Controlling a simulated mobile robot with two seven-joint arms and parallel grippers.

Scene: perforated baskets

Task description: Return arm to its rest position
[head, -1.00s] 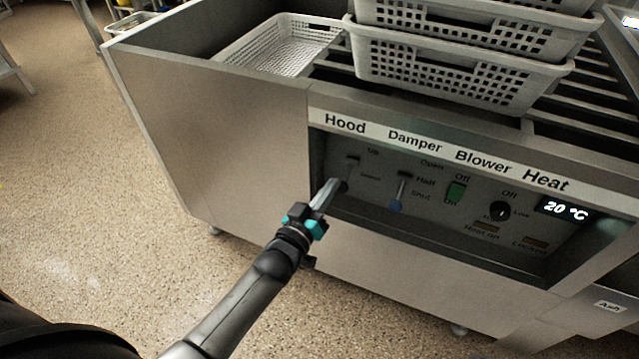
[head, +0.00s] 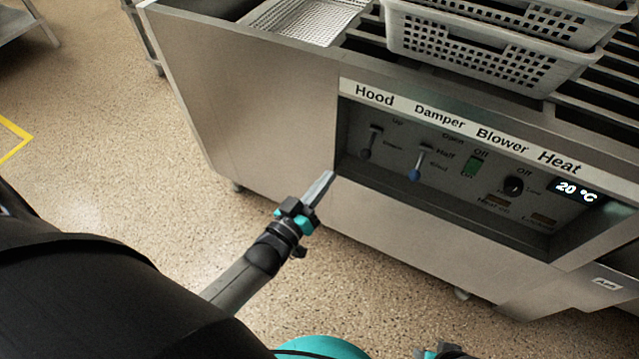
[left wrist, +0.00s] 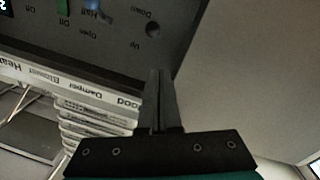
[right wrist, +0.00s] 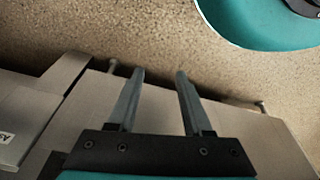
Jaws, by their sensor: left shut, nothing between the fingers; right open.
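My left gripper (head: 320,188) is shut and empty in the head view, in front of the steel machine's left panel, apart from the controls. In the left wrist view its fingers (left wrist: 158,75) are together, with the control panel beyond them. The Hood lever (head: 366,152) points down. The Damper lever (head: 415,172) has a blue tip. My right gripper is open with nothing between its fingers in the right wrist view (right wrist: 160,75). Only a small part near the right gripper shows at the bottom edge of the head view.
The steel machine (head: 260,110) carries white perforated baskets (head: 480,45) on top. The panel also has a green Blower switch (head: 474,165), a black Heat knob (head: 513,185) and a 20 °C display (head: 577,190).

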